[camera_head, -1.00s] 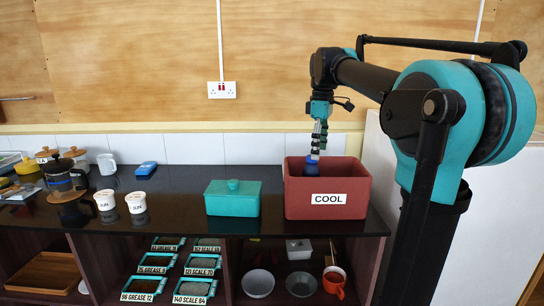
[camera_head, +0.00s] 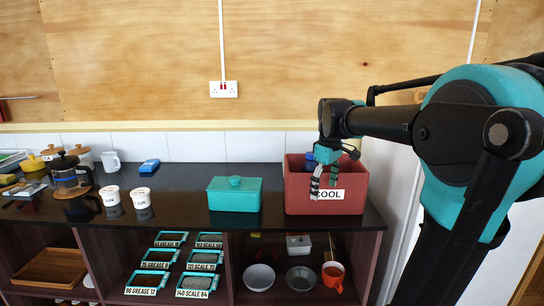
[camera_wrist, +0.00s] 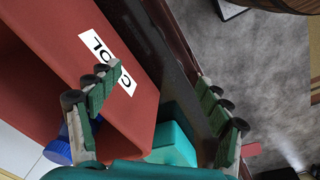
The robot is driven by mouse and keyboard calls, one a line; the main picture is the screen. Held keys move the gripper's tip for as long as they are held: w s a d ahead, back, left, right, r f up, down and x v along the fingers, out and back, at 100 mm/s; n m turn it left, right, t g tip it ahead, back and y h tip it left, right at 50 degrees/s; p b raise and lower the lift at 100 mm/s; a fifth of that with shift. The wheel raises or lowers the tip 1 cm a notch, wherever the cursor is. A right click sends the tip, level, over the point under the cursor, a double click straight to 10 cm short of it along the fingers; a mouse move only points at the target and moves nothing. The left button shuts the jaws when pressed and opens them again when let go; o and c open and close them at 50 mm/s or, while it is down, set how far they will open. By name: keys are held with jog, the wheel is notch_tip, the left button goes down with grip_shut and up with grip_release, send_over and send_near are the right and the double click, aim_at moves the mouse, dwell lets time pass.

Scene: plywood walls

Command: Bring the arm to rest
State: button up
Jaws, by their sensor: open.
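My gripper (camera_head: 324,182) hangs fingers down in front of the red box labelled COOL (camera_head: 296,192) in the head view, covering part of its label. In the wrist view my gripper (camera_wrist: 160,115) has its two green-padded fingers spread wide with nothing between them. The red box (camera_wrist: 60,40) fills the left of that view. A blue item (camera_wrist: 58,152) shows at the lower left of the wrist view, partly hidden by a finger.
A teal lidded box (camera_head: 234,194) stands left of the red box on the dark counter (camera_head: 180,190). White cups (camera_head: 111,196), a coffee press (camera_head: 67,175) and a blue block (camera_head: 149,166) stand further left. The shelf below holds labelled trays (camera_head: 150,283), bowls (camera_head: 259,278) and an orange mug (camera_head: 333,275).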

jog(key=s+d+f+m+t, duration=0.1)
jog(key=s+f+m, duration=0.3)
jog(key=s+f, duration=0.4)
jog(key=s+d+f+m+t, duration=0.1)
jog(key=s+f+m, duration=0.3)
jog(key=s+f, duration=0.5)
notch_tip(320, 180, down, 6)
jog(key=shift+s+d+r+m+t, duration=0.15)
jog(key=shift+s+d+m+t, duration=0.15)
jog(key=shift+m+t, duration=0.1)
